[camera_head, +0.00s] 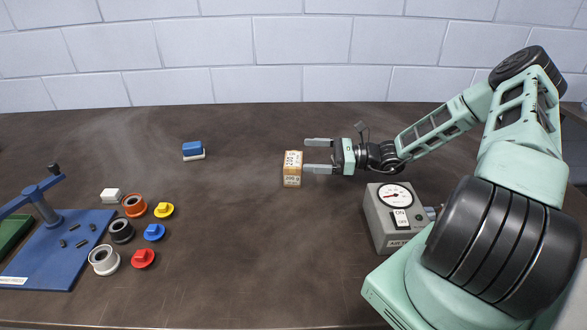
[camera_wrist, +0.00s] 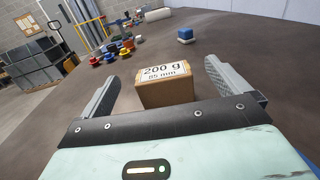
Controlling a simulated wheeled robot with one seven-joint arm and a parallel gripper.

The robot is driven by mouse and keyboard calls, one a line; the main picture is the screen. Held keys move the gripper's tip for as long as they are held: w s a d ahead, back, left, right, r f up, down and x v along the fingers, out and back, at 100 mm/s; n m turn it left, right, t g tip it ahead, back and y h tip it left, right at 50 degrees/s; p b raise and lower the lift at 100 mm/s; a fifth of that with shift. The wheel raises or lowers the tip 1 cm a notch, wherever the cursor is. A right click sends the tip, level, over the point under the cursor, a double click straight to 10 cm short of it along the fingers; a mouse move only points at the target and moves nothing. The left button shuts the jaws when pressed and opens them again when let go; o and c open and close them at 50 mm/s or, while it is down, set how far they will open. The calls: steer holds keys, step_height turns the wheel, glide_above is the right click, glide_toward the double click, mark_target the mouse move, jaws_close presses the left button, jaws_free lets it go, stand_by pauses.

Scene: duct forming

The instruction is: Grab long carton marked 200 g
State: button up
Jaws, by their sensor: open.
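The long carton (camera_head: 292,169) is a tan box with a white label, lying on the dark table near the middle. In the wrist view the carton stands between and ahead of the two spread fingers, apart from both. Whether the fingertips overlap the carton's near end is hard to tell.
A grey gauge box (camera_head: 395,215) stands below my forearm. A blue and white block (camera_head: 193,150) lies left of the carton. Rings and coloured knobs (camera_head: 154,232) and a blue fixture (camera_head: 55,255) are at the left. The table between is clear.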

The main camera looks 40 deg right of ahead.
mark_target(287, 165)
step_height(287, 165, down, 3)
steer(key=shift+f, duration=0.15)
steer(key=shift+w+a+f, duration=0.15)
steer(key=shift+a+f, duration=0.05)
steer(key=shift+a, duration=0.05)
steer(key=shift+p+x, duration=1)
steer(key=shift+x, duration=2.5)
steer(key=c, duration=1.1)
